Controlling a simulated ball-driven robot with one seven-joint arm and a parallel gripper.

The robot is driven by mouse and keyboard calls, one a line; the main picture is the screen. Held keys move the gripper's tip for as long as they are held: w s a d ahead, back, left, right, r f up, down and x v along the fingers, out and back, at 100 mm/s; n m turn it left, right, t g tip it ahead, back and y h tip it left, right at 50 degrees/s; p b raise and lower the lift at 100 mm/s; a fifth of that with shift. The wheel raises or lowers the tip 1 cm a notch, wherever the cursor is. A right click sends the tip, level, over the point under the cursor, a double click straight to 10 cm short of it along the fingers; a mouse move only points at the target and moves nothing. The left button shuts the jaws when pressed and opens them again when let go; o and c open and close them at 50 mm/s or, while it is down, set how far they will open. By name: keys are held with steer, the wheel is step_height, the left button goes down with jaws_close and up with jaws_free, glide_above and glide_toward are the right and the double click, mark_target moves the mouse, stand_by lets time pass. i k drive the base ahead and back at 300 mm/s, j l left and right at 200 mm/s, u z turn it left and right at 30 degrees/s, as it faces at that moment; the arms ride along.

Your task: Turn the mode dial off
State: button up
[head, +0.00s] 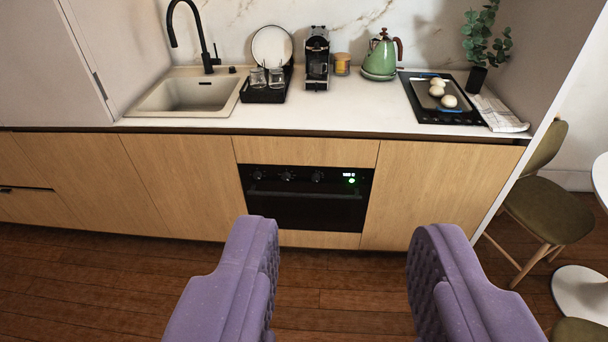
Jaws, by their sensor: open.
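The black oven (304,211) is built into the wooden cabinet front below the counter. Which dial is the mode dial, and how each is turned, is too small to tell. My gripper (340,238), with two purple padded fingers, is open and empty. It is in front of the oven and apart from it, with the fingers spread to either side in the lower picture.
The counter (345,117) above holds a sink (187,93), a dish rack (265,91), a coffee machine (317,60), a green kettle (381,57) and a hob (440,100) with a tray of pale round things. A chair (545,208) and white table stand at right. The wooden floor before the oven is clear.

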mark_target(257, 175)
steer(key=i+u, duration=0.15)
steer(key=u, duration=0.2)
steer(key=i+u, duration=0.1)
steer(key=u, duration=0.2)
steer(key=i+l+u, duration=0.25)
steer(key=i+l, duration=0.15)
steer(key=i, duration=0.2)
steer(key=i+l+u, duration=0.3)
steer(key=i+l, duration=1.55)
